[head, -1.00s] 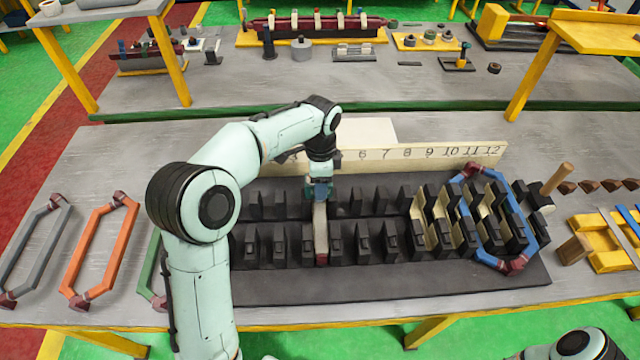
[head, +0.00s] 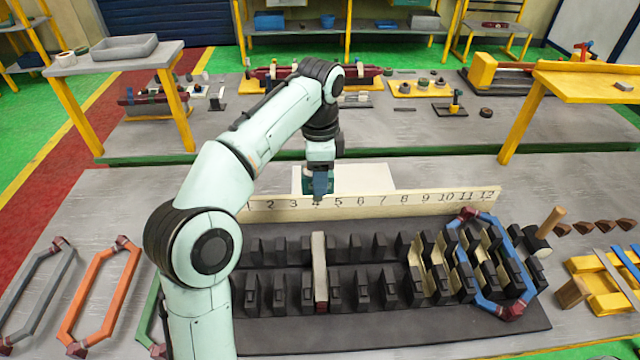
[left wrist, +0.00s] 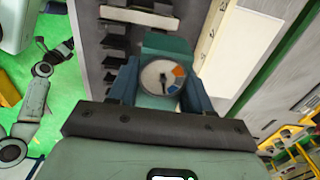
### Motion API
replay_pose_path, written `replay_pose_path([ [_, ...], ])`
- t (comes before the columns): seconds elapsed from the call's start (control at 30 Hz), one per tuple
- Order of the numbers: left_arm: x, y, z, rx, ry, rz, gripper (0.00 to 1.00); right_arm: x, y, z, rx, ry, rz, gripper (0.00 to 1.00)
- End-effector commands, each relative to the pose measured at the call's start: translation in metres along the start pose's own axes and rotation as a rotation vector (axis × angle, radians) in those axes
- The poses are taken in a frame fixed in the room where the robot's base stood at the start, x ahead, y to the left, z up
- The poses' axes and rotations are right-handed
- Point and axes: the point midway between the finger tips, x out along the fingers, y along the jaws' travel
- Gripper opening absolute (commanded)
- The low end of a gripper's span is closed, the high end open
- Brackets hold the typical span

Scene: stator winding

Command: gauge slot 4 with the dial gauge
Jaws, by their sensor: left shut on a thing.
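The dial gauge (left wrist: 162,77) is a teal block with a round white face, an orange and a blue patch and a dark pointer. My left gripper (head: 319,188) is shut on it, raised near the number strip (head: 420,201), around the 4. The reading is too small to tell. The black stator (head: 390,315) has two rows of dark blocks with slots between them. A long pale bar with a dark red near end (head: 319,265) lies across both rows, roughly in line with the 4. The gauge appears apart from this bar. My right gripper is not in view.
A blue coil frame (head: 529,235) sits over the stator's right end, by cream pieces. Orange (head: 92,265) and grey (head: 28,270) coil frames lie at left. A wooden peg (head: 552,221) and yellow rack (head: 590,268) stand right. A white board lies behind the strip.

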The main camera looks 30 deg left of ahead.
Motion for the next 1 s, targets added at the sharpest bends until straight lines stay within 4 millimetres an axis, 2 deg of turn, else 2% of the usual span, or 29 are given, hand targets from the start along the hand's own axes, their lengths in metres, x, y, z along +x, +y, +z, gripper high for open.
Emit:
replay_pose_path([
  [0.67,-0.043,0.000,-0.001,0.001,0.002,-0.001,0.19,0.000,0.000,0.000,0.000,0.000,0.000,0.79],
  [1.0,-0.047,0.000,0.000,0.000,0.001,0.000,0.19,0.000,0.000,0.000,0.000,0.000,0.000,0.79],
])
